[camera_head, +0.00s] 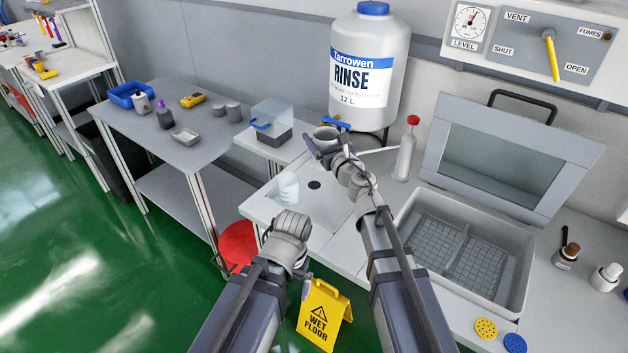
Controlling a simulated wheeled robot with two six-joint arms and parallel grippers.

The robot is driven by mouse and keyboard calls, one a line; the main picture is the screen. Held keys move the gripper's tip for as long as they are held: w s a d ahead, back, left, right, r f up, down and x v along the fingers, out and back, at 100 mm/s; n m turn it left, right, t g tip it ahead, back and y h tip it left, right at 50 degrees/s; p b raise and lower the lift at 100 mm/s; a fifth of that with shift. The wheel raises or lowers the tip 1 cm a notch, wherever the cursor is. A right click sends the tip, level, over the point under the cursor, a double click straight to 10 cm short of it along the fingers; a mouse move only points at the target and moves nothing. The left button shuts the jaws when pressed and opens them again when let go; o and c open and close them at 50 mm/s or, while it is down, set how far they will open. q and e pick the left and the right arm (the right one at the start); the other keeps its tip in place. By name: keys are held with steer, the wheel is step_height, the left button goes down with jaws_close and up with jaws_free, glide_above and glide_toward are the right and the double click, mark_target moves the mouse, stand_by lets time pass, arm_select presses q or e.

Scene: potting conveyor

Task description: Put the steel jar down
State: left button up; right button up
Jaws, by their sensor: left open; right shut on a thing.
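The steel jar (325,132) is a small grey metal pot, held upright beneath the blue tap of the rinse bottle. My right gripper (322,147) is shut on it from the near side and covers its lower part. I cannot tell whether the jar's base touches anything. My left gripper (289,250) is lower and nearer, beside the front edge of the bench. It is open and apart from the jar; its fingers are mostly hidden behind its own wrist.
A large white rinse bottle (368,75) stands behind the jar. A translucent cup (288,188) stands on the white tray (325,210). A clear box (272,122) is left.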

step_height(320, 180, down, 14)
steer(key=b, duration=1.3)
steer(key=shift+r+b, duration=0.15)
steer(key=shift+b, duration=0.15)
steer(key=x, duration=0.3)
steer(key=shift+w, duration=0.35)
steer(key=shift+x, duration=2.2)
steer(key=shift+f+b, duration=0.65)
steer(key=shift+f, duration=0.05)
steer(key=shift+s, duration=0.1)
